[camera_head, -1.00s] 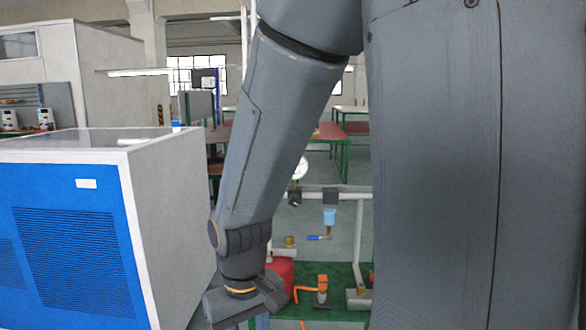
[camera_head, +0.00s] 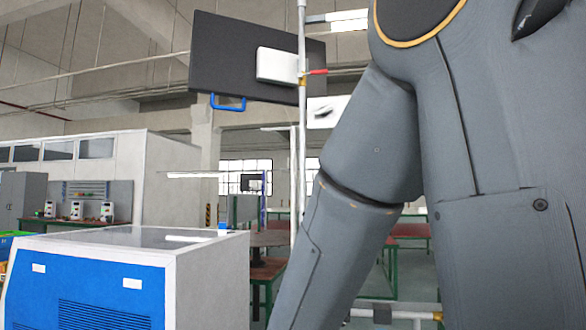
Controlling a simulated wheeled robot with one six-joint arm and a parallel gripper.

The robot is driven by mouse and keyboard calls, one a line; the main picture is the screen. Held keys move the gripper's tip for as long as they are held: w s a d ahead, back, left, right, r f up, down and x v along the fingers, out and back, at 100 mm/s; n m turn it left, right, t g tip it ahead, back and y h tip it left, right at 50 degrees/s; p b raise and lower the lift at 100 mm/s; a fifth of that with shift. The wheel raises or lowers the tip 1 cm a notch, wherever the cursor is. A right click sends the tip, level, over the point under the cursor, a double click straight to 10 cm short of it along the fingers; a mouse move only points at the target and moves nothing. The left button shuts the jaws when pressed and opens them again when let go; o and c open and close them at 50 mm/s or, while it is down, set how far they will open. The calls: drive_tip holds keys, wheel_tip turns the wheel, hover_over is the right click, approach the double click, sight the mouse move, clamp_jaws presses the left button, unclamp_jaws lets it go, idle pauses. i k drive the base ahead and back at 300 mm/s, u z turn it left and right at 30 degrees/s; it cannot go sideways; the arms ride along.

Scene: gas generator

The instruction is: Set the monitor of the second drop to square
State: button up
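A dark flat monitor (camera_head: 225,52) shows at the top middle, tilted, with its back or side toward me. A white box (camera_head: 277,65) on it joins a thin vertical pole (camera_head: 301,130). A blue handle (camera_head: 228,102) hangs at its lower edge. A small red handle sits by the pole. My arm fills the right side of the view, and its lower end runs out of the picture. My gripper is out of view, so its distance from the monitor cannot be seen.
A blue and white cabinet (camera_head: 180,262) stands at the lower left, near my arm. Behind it are a white cabin (camera_head: 100,160), a bench with small devices, and red-topped tables (camera_head: 268,240). Green-legged tables show behind my arm.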

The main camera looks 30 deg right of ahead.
sight(231, 57)
drive_tip(key=u, duration=0.7)
drive_tip(key=i, duration=1.55)
drive_tip(key=z, duration=0.3)
